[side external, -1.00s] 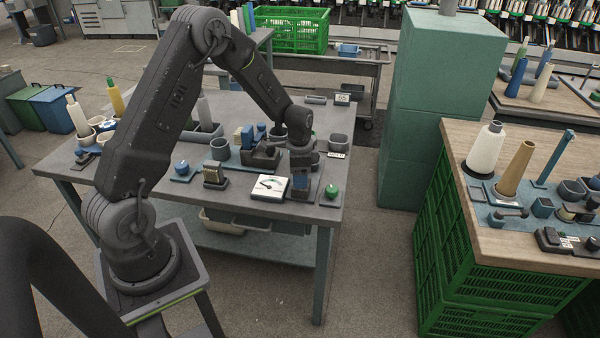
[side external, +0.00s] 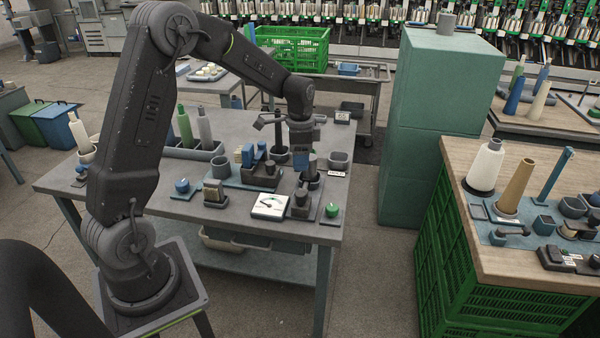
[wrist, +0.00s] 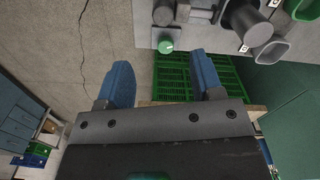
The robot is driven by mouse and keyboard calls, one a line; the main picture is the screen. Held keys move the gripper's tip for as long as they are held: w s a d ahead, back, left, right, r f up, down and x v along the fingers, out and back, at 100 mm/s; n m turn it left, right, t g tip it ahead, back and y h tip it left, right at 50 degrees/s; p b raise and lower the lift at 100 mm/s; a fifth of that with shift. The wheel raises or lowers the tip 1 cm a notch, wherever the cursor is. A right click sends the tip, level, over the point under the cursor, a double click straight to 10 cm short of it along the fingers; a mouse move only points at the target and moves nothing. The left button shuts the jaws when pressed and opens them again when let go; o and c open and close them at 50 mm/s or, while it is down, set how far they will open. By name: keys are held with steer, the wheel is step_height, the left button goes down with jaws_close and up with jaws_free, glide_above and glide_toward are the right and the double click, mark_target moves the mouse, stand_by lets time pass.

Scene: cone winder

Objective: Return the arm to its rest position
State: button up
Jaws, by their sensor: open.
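My gripper (side external: 302,160) hangs above the right part of the grey table (side external: 130,197), pointing down. In the wrist view its two blue fingers (wrist: 160,80) stand wide apart with nothing between them. The green knob also shows in the wrist view (wrist: 166,46). My gripper appears clear of all of these.
Dark cups and blocks stand near my gripper, including a square cup (side external: 339,160). Tall bobbins (side external: 185,128) stand farther left. A teal cabinet (side external: 440,120) rises to the right. A wooden-topped bench (side external: 465,160) with cones is beyond a floor gap.

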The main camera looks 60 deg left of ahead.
steer(key=shift+r, duration=0.9)
